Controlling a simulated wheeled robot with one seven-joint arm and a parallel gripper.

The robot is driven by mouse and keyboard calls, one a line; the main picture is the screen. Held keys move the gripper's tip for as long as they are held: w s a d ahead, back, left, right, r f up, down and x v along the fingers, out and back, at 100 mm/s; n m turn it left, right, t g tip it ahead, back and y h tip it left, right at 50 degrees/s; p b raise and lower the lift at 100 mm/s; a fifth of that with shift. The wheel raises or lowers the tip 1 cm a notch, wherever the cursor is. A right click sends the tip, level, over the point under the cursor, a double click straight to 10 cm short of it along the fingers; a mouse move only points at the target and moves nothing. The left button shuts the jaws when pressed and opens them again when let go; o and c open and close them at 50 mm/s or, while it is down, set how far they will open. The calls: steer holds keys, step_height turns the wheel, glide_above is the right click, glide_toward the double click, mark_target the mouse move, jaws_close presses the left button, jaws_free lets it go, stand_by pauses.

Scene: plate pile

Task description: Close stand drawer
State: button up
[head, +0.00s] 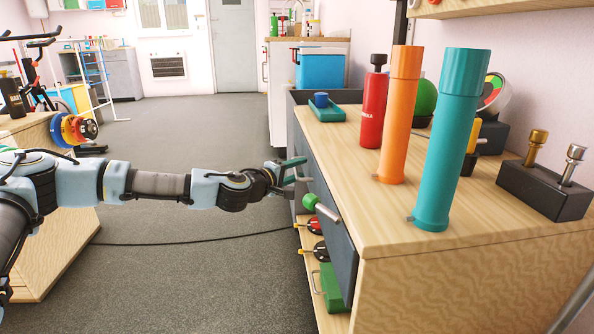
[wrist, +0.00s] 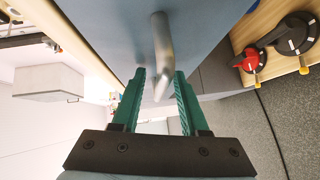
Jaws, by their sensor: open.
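The wooden stand (head: 352,138) fills the right of the head view, with dark blue-grey fronts along its left side. A dark front panel (head: 326,186) shows there, and a blue-grey panel (wrist: 110,30) fills the top of the wrist view. A bent grey metal handle (wrist: 162,45) sticks out from that panel. My gripper (head: 294,172) is at the stand's left side. Its teal fingers (wrist: 160,78) are open, with the handle's end between them; I cannot tell whether they touch it. How far the drawer stands out is not clear.
Red and black knobs (head: 314,250) and a green box (head: 331,288) are lower on the stand. Orange (head: 397,120) and teal (head: 449,145) cylinders stand on top. The floor (head: 200,260) left of it is mostly clear.

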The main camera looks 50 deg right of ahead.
steer(key=s+a+r+p, duration=0.1)
steer(key=a+p, duration=0.1)
steer(key=a, duration=0.8)
steer(key=shift+a+r+p, duration=0.25)
steer(key=shift+a+p, duration=0.05)
steer(key=shift+a, duration=0.05)
